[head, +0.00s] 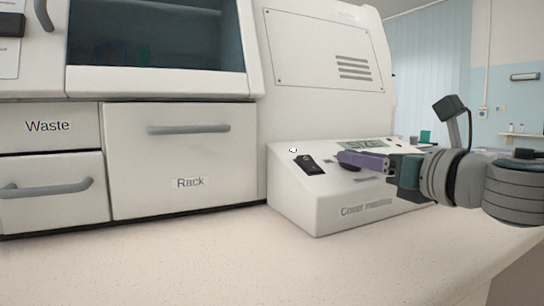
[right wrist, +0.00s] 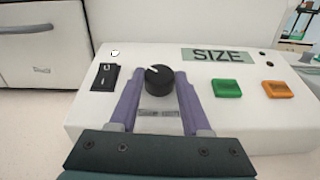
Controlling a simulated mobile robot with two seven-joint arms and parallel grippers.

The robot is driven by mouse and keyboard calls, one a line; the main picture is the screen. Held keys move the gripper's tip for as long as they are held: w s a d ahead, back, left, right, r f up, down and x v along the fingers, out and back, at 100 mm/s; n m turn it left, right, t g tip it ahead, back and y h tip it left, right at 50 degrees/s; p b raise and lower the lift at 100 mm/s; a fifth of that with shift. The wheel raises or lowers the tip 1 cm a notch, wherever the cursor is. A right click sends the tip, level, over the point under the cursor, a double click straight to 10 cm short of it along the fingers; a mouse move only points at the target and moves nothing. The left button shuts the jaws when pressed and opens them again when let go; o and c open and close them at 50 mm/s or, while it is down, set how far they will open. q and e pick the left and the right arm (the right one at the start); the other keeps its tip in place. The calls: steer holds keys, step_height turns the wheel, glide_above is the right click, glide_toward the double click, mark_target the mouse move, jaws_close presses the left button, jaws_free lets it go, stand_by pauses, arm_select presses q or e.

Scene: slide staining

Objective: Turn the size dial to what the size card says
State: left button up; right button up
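The size dial (right wrist: 159,78) is a round black knob with a white pointer mark, on the sloped panel of the white cover machine (head: 310,208). The pointer aims up and left in the right wrist view. My right gripper (right wrist: 156,84) is open, with its purple fingers on either side of the dial; whether they touch it cannot be told. In the head view my right gripper (head: 362,161) hides the dial. A display above the dial reads "SIZE" (right wrist: 218,55), with no value legible. No size card can be made out. My left gripper is not in view.
A black rocker switch (right wrist: 105,77) sits left of the dial, and a green button (right wrist: 227,88) and an orange button (right wrist: 277,89) sit right of it. The Rack drawer (head: 180,160) and Waste drawer (head: 52,190) are shut. The counter (head: 200,265) in front is clear.

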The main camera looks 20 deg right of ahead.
jaws_close()
steer(key=shift+r, duration=0.1)
steer(key=shift+a+r+m+h+p, duration=0.15)
steer(key=shift+a+m+h+p, duration=0.05)
steer(key=shift+m+h+p, duration=0.8)
steer(key=m+h+p, duration=0.2)
steer(key=m+g+h+p, duration=0.1)
steer(key=m+h, duration=0.1)
steer(key=shift+a+p, duration=0.4)
steer(key=m+g+h, duration=0.1)
steer(key=m+g+h+p, duration=0.1)
steer(key=m+h, duration=0.1)
steer(key=shift+w+a+h, duration=0.15)
steer(key=shift+a+h, duration=0.05)
steer(key=shift+h, duration=0.1)
steer(key=shift+w+a+m+g+h+p, duration=0.15)
steer(key=shift+m+g+h+p, duration=0.15)
steer(key=shift+m+g+h, duration=1.6)
steer(key=shift+m, duration=0.4)
